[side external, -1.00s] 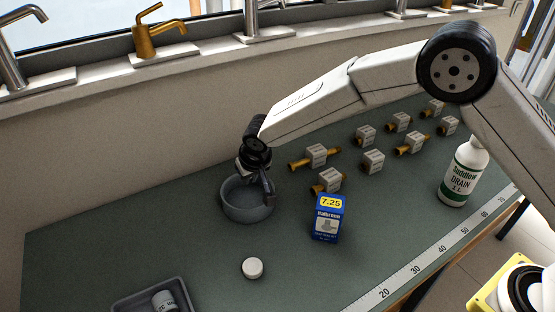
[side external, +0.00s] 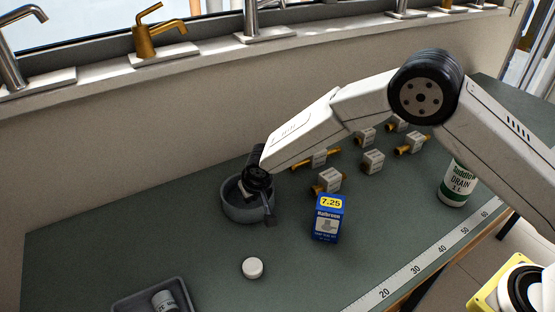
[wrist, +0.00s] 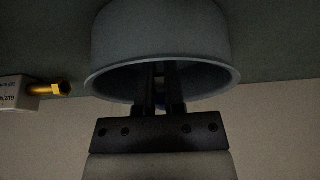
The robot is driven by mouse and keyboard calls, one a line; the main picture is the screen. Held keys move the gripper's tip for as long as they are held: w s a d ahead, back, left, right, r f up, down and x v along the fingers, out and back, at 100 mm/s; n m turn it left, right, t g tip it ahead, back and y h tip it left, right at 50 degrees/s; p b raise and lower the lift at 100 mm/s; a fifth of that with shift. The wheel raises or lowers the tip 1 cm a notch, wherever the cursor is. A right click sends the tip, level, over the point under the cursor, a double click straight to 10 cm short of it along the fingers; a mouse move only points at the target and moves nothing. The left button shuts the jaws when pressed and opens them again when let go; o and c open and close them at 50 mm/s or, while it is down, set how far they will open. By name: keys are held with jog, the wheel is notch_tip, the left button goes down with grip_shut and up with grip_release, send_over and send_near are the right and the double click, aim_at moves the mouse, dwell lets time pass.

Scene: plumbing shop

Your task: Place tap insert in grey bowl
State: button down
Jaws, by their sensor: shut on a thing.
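The grey bowl (side external: 248,208) stands on the green bench, below the end of my arm. It also shows in the wrist view (wrist: 160,35), where its outer wall hides the lower part of its inside. My gripper (wrist: 162,82) reaches over the rim into the bowl, its two dark fingers close together. In the side view my gripper (side external: 248,196) is low at the bowl. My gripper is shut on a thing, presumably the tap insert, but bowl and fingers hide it. Other brass inserts with white tagged blocks lie on the bench, one (wrist: 35,90) beside the bowl.
A blue box (side external: 327,219) stands right of the bowl and a white cap (side external: 252,267) lies in front. A grey tray (side external: 125,305) with a white piece (side external: 164,300) is at the front left. A white bottle (side external: 458,186) stands right. The bench left of the bowl is clear.

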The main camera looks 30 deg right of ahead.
jog(key=c, duration=0.6)
grip_release()
jog(key=shift+c, duration=0.2)
jog(key=shift+r, duration=3.5)
